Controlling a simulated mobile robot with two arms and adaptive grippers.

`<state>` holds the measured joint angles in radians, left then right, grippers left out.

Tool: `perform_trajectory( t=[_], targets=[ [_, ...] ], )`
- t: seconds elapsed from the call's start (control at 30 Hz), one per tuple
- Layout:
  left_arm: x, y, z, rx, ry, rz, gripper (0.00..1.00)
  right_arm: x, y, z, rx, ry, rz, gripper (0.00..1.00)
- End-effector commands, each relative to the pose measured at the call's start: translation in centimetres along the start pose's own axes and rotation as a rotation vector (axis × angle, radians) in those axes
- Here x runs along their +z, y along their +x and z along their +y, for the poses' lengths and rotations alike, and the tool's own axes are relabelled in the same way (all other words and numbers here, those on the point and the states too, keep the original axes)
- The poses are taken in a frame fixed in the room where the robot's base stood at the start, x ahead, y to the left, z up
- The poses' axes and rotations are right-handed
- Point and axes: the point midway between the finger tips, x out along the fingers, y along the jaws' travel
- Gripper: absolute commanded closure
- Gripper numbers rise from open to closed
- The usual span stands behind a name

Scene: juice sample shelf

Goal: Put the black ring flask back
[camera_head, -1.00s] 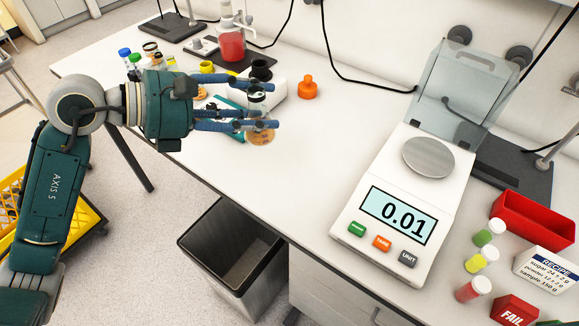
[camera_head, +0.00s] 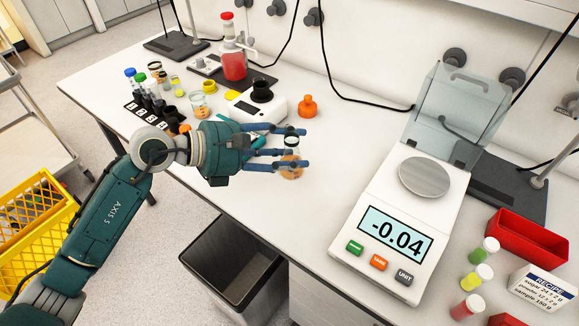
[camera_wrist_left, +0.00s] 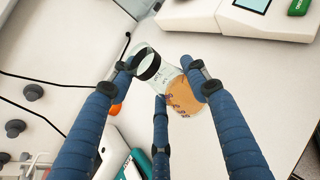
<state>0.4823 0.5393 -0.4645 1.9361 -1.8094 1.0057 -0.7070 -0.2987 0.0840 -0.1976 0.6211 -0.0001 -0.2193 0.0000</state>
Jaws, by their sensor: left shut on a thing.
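My left gripper (camera_head: 299,149) is shut on a clear flask with a black ring on its neck and orange contents (camera_head: 291,175). It holds the flask near the front edge of the white bench, right of the rack; I cannot tell the exact height. In the left wrist view the flask (camera_wrist_left: 184,98) sits between the blue fingers, with its black ring (camera_wrist_left: 149,67) towards the left. A black numbered rack (camera_head: 146,118) with several capped vials and flasks stands at the left of the bench. My right gripper is not in view.
A white device (camera_head: 246,112) with a black ring-shaped piece (camera_head: 261,91) stands behind my gripper. An orange stopper (camera_head: 306,105) is beside it. The scale (camera_head: 397,215) reads -0.04. The bench between flask and scale is clear. A bin (camera_head: 235,262) stands below the front edge.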

Motion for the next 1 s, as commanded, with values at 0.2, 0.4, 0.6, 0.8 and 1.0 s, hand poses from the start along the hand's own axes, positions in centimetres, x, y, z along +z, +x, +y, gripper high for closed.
perform_trajectory(
  t=[0.2,0.4,0.6,0.8,1.0],
  targets=[
    [-2.1,0.9,-0.4,0.001,-0.001,-0.003,0.82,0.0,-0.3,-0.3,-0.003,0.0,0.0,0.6],
    [-4.4,1.8,-0.8,-0.001,-0.004,0.0,0.82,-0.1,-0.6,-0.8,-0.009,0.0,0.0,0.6],
    [-6.1,2.6,-1.0,0.001,0.0,-0.002,0.82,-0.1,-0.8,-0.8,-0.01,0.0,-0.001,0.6],
    [-6.1,2.6,-1.0,0.001,0.001,-0.002,0.82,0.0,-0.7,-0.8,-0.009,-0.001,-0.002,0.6],
    [-6.4,2.7,-1.1,0.001,0.001,-0.001,0.48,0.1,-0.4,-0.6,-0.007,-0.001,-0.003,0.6]
  ],
)
